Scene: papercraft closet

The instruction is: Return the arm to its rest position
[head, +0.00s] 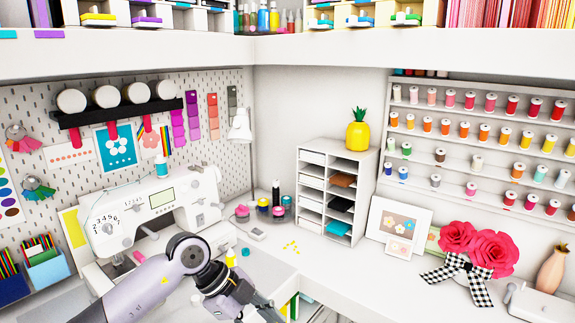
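My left arm comes in from the lower left, in front of the sewing machine. Its gripper (262,309) points down and to the right near the bottom edge, above the front edge of the counter. The finger area is dark and partly cut off, so I cannot tell whether it is open or shut. Nothing held by it can be made out. My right arm and gripper are not in view.
A white sewing machine (152,213) stands behind my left arm. A white cubby organizer (337,188) stands in the corner. Red paper flowers (478,250) and a framed picture (398,226) are at right. The counter (345,268) between is mostly clear.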

